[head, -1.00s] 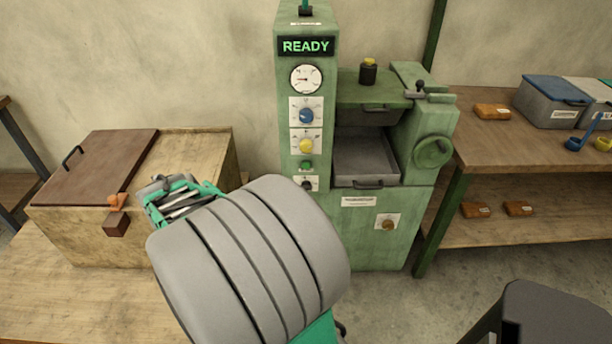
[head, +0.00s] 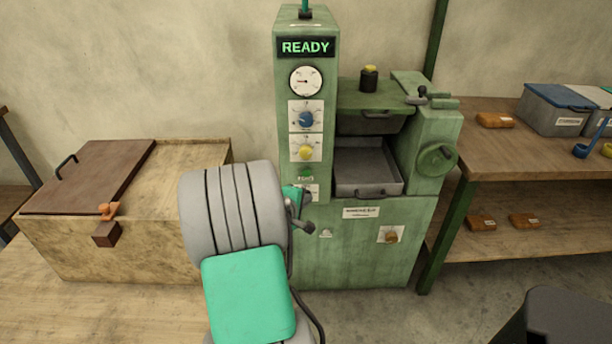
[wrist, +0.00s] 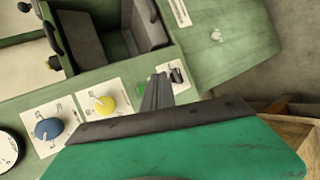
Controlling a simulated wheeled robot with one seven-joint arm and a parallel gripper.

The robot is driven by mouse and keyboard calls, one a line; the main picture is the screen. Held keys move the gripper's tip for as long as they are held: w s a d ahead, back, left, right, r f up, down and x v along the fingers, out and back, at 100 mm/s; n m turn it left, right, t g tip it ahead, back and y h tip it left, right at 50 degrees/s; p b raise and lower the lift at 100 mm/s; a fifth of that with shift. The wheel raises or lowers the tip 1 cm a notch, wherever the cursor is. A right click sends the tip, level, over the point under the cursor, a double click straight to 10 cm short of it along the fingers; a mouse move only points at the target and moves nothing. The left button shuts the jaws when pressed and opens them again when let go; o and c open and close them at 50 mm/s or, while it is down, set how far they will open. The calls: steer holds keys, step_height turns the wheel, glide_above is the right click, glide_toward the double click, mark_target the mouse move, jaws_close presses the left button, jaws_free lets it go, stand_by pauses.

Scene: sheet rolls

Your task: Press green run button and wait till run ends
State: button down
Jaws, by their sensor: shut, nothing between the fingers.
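The green machine (head: 345,245) stands ahead, its display (head: 306,47) reading READY. The small green button (head: 306,172) sits on its left column, below the yellow knob (head: 305,152). In the wrist view a bit of green button (wrist: 142,87) shows beside my fingers, partly hidden. My gripper (wrist: 160,78) is shut and empty, its fingertips in front of the panel between the yellow knob and a black switch (wrist: 178,74). I cannot tell whether they touch the panel. In the head view my arm hides most of the gripper.
A wooden box with a brown lid (head: 88,177) stands on the bench at left. A wooden shelf table (head: 545,150) with bins and orange-brown blocks stands at right. The machine's grey tray (head: 368,165) is to the right of its column.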

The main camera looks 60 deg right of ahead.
steer(key=w+d, duration=0.1)
steer(key=d, duration=0.1)
steer(key=w+d+b, duration=0.1)
steer(key=d, duration=0.2)
steer(key=w+d, duration=0.2)
steer(key=shift+d+b, duration=0.25)
steer(key=shift+b, duration=0.15)
steer(key=shift+d, duration=0.1)
stand_by(1.6)
steer(key=shift+w+d, duration=0.1)
steer(key=shift+d, duration=0.2)
steer(key=shift+w+d, duration=0.25)
steer(key=shift+d, duration=0.15)
stand_by(0.7)
steer(key=shift+s+a, duration=0.4)
steer(key=shift+a, duration=0.4)
steer(key=shift+a, duration=0.1)
steer(key=shift+s+a+p, duration=0.25)
steer(key=shift+s+a, duration=0.15)
steer(key=shift+a, duration=0.3)
steer(key=shift+s+a+p, duration=0.2)
steer(key=shift+s+a, duration=0.15)
steer(key=shift+a, duration=0.4)
steer(key=shift+s+a+p, duration=0.25)
steer(key=shift+s+a, duration=0.15)
steer(key=shift+a, duration=0.3)
